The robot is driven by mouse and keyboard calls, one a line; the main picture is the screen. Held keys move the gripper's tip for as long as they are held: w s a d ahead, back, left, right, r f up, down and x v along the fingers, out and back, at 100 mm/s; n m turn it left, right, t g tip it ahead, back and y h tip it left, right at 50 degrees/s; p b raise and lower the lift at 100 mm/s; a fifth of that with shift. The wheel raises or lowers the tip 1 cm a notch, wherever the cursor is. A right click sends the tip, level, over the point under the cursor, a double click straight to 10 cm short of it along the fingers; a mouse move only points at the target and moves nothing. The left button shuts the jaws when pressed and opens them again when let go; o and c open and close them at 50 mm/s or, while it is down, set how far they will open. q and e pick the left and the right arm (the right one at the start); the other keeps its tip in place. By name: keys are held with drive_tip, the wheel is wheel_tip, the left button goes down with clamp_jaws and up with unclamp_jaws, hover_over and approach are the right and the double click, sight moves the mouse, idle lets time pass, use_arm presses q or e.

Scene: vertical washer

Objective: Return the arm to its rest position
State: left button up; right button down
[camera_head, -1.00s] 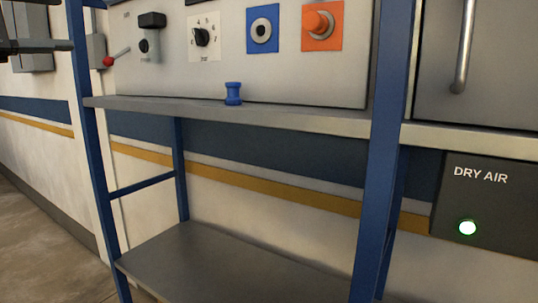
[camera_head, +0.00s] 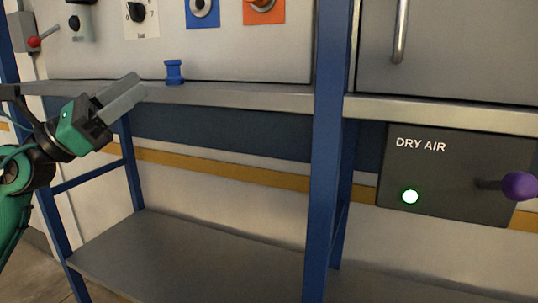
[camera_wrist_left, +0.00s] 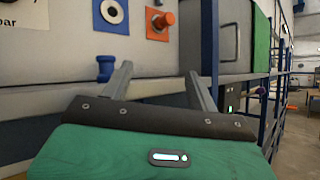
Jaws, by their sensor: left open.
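My left gripper (camera_head: 128,92) comes in from the left in the head view, in front of the upper shelf's edge and just left of the blue spool-shaped piece (camera_head: 174,72). In the left wrist view its two fingers (camera_wrist_left: 160,82) stand apart with nothing between them. The blue piece also shows in the left wrist view (camera_wrist_left: 105,68), left of the fingers. It stands upright on the shelf, apart from the gripper. My green left arm (camera_head: 20,195) is at the left edge. My right gripper is not in view.
A grey control panel (camera_head: 120,55) with knobs stands on the upper shelf (camera_head: 230,97). A blue post (camera_head: 326,160) rises at centre right. The DRY AIR box (camera_head: 445,175) has a lit green lamp and a purple knob (camera_head: 520,186). The lower shelf (camera_head: 190,255) is bare.

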use_arm(q)
drive_tip(key=w+a+f+n+t+y, duration=0.2)
drive_tip(key=f+n+t+y, duration=0.65)
drive_tip(key=n, duration=0.75)
drive_tip(key=w+a+f+n+t+y, duration=0.3)
drive_tip(key=f+n+t+y, duration=0.2)
drive_tip(key=f+n+y, duration=0.95)
drive_tip(key=s+a+f+n+g+y, duration=0.15)
drive_tip(key=f+n+g, duration=0.35)
drive_tip(key=f, duration=0.5)
drive_tip(key=s+f+n+g+h, duration=0.1)
drive_tip(key=s+f+n+g, duration=0.15)
drive_tip(key=f+n, duration=0.55)
drive_tip(key=s+d+f+n+g+h, duration=0.1)
drive_tip(key=s+d+f+n+g, duration=0.2)
drive_tip(key=s+f+g, duration=0.75)
drive_tip(key=s+d+f+n+g+h, duration=0.1)
drive_tip(key=s+d+f+n+g, duration=0.2)
drive_tip(key=s+f, duration=1.3)
wheel_tip(320, 180, down, 28)
drive_tip(key=s+f+g, duration=0.1)
drive_tip(key=s+a+f, duration=0.2)
drive_tip(key=s+f, duration=0.7)
drive_tip(key=s+a+f+g, duration=0.1)
drive_tip(key=s+f, duration=0.9)
drive_tip(key=shift+s+a+f+m, duration=0.15)
drive_tip(key=shift+a+f+m, duration=0.05)
drive_tip(key=shift+a+m, duration=0.15)
